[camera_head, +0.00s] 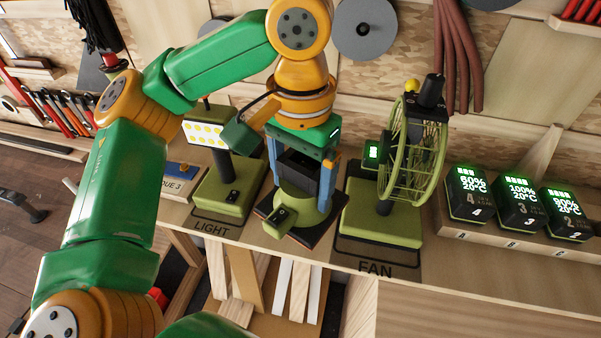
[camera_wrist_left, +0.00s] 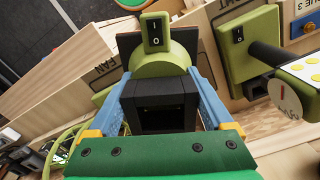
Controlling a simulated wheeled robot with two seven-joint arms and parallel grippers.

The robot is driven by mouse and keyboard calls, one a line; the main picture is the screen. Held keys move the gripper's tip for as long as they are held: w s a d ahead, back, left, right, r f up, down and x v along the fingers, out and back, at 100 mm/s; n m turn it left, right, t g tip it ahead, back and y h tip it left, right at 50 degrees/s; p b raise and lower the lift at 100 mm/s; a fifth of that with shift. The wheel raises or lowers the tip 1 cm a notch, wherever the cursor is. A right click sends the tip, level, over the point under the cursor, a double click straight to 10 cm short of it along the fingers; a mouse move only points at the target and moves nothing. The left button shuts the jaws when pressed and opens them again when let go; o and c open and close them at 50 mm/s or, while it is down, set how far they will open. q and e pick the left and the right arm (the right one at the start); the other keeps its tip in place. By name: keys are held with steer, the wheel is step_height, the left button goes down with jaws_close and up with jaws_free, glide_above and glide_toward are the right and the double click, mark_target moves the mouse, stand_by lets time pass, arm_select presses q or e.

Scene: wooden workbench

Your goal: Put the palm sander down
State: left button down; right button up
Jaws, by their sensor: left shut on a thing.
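The palm sander (camera_head: 292,206) has a green body, a black upper part and a dark square pad. My left gripper (camera_head: 301,186) points down and is shut on it, with one blue finger on each side. In the left wrist view the sander (camera_wrist_left: 162,66) sits between both fingers, its switch facing away from the gripper. The sander is upright over the shelf's front edge, between the work light and the fan. I cannot tell whether its pad touches the shelf. My right gripper is not in view.
The green work light (camera_head: 228,192) stands close on the left, on the LIGHT mat. The green fan (camera_head: 409,150) stands close on the right, on the FAN mat (camera_head: 372,262). Several batteries (camera_head: 518,205) stand further right. Wood offcuts (camera_head: 243,279) lie below the shelf.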

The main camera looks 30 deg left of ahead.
arm_select(q)
steer(key=w+a+f, duration=0.2)
steer(key=w, duration=0.1)
steer(key=shift+w+a+f, duration=0.15)
steer(key=shift+a+f, duration=0.05)
steer(key=shift+a, duration=0.15)
steer(key=w+f, duration=0.1)
steer(key=w+a+f, duration=0.1)
steer(key=w+f, duration=0.1)
steer(key=w+a+f, duration=0.1)
steer(key=f, duration=0.1)
steer(key=shift+w+a+f+b, duration=0.1)
steer(key=shift+w+f+b, duration=0.1)
steer(key=shift+w+b, duration=0.1)
steer(key=f, duration=0.1)
steer(key=f+p, duration=0.1)
steer(key=shift+s+a+f, duration=0.1)
steer(key=shift+s+f, duration=0.1)
steer(key=shift+f, duration=0.2)
steer(key=shift+w+f, duration=0.1)
steer(key=shift+f, duration=0.05)
steer(key=shift+c, duration=0.4)
jaws_free()
steer(key=shift+f, duration=0.15)
steer(key=shift+o, duration=0.4)
step_height(320, 180, up, 12)
steer(key=shift+r, duration=0.2)
